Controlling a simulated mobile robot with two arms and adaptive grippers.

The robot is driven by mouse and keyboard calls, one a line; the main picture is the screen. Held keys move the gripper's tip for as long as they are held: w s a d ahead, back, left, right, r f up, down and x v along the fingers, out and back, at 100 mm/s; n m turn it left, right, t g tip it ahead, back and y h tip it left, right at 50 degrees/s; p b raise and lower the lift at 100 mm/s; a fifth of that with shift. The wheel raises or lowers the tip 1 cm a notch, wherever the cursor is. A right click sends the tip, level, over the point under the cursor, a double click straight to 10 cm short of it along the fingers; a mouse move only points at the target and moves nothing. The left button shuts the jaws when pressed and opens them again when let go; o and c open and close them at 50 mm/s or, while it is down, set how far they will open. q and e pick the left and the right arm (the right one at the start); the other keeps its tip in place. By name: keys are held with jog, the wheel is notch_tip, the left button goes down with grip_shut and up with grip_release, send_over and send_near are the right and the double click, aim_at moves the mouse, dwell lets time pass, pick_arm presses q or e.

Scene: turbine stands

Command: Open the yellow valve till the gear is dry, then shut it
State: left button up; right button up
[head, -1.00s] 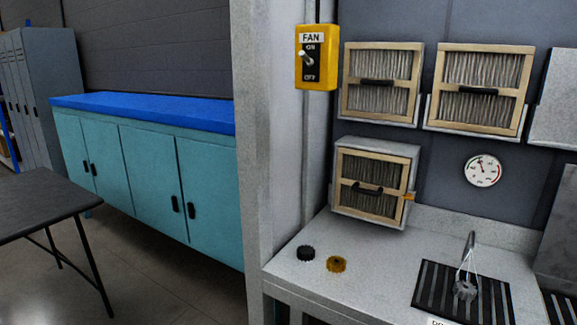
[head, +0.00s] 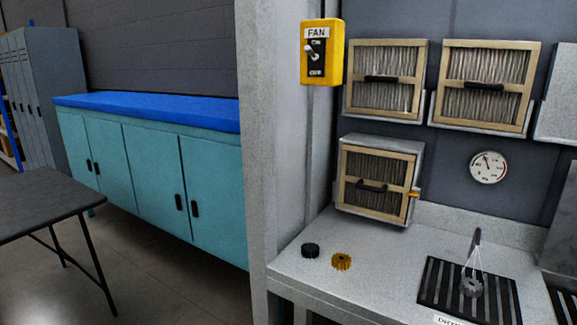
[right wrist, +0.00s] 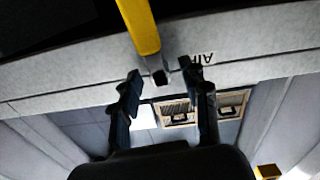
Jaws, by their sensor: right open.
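The yellow valve handle (right wrist: 139,24) shows at the top of the right wrist view, joined to a grey metal end (right wrist: 158,70) below a pale edge. My right gripper (right wrist: 160,73) is open. Its two dark fingertips stand on either side of that metal end, and I cannot tell whether they touch it. A grey gear (head: 471,286) hangs by thin wires from a hook (head: 477,238) over a black slatted grate (head: 432,283). Whether the gear is wet is too small to tell. The valve and my right gripper are outside the head view. My left gripper is not in view.
A black round part (head: 310,250) and a brass gear (head: 341,261) lie on the grey counter (head: 385,255). A yellow FAN switch box (head: 321,70), framed filters (head: 387,78) and a round gauge (head: 488,168) are on the walls. A label (right wrist: 207,58) sits beside the valve.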

dwell(0.4)
jog(key=shift+p, duration=0.4)
grip_shut()
grip_release()
